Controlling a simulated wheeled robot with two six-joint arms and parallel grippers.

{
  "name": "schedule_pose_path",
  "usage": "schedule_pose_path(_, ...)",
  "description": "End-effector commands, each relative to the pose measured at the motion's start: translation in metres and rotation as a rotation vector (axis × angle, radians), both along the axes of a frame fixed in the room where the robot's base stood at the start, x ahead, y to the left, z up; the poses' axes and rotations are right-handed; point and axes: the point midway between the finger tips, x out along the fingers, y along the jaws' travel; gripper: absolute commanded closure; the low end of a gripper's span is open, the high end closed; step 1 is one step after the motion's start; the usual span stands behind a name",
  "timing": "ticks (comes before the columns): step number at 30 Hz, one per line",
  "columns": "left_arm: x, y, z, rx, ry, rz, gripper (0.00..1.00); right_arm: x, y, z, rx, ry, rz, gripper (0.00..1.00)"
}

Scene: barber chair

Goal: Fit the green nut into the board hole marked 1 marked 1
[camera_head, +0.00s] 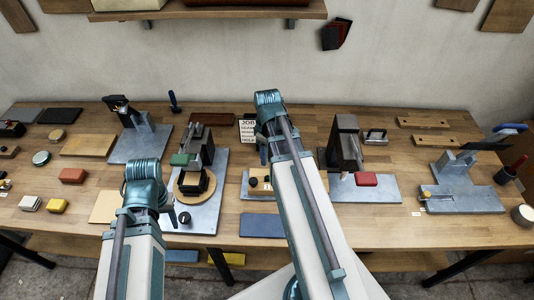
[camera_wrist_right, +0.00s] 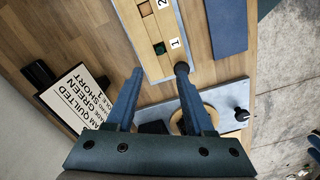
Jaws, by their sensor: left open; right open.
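The light wood board (camera_wrist_right: 133,32) lies at the top of the right wrist view, with square holes and the marks 1 (camera_wrist_right: 175,43) and 2. The small dark green nut (camera_wrist_right: 159,48) shows at the hole beside mark 1. I cannot tell how deep it sits. My right gripper (camera_wrist_right: 158,72) is open, its two fingers apart on this side of the nut, and nothing is between them.
A job sign (camera_wrist_right: 80,98) stands left of the right gripper. A black knob (camera_wrist_right: 181,70) is by the right fingertip. A grey plate with a round wood disc (camera_head: 194,191) and a press is left of the board. A blue mat (camera_head: 262,225) lies in front.

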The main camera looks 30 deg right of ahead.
Motion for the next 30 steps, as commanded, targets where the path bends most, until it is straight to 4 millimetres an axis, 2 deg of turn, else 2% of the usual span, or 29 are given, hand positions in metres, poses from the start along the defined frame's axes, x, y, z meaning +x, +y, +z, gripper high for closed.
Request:
schedule_pose_path(5,0.0,0.0,-0.001,0.0,0.0,0.0,0.5,0.0,0.0,-0.001,0.0,0.0,0.0,0.47)
schedule_pose_path(8,0.0,0.0,-0.001,0.0,0.0,0.0,0.5,-0.001,0.01,-0.001,-0.002,0.003,-0.003,0.47)
schedule_pose_path(11,0.0,0.0,-0.001,0.0,0.0,0.0,0.5,-0.003,0.044,-0.001,-0.01,0.01,-0.021,0.47)
schedule_pose_path(14,0.0,0.0,-0.001,0.0,0.0,0.0,0.5,-0.011,0.094,-0.001,-0.028,0.019,-0.056,0.47)
schedule_pose_path(18,0.0,0.0,-0.001,0.0,0.0,0.0,0.5,-0.032,0.162,0.0,-0.057,0.026,-0.118,0.47)
schedule_pose_path(21,0.0,0.0,-0.001,0.0,0.0,0.0,0.5,-0.048,0.199,0.0,-0.079,0.024,-0.159,0.47)
schedule_pose_path(25,0.0,0.0,-0.001,0.0,0.0,0.0,0.5,-0.066,0.232,0.0,-0.097,0.018,-0.203,0.47)
schedule_pose_path(30,0.0,0.0,-0.001,0.0,0.0,0.0,0.5,-0.078,0.25,0.001,-0.11,0.012,-0.234,0.47)
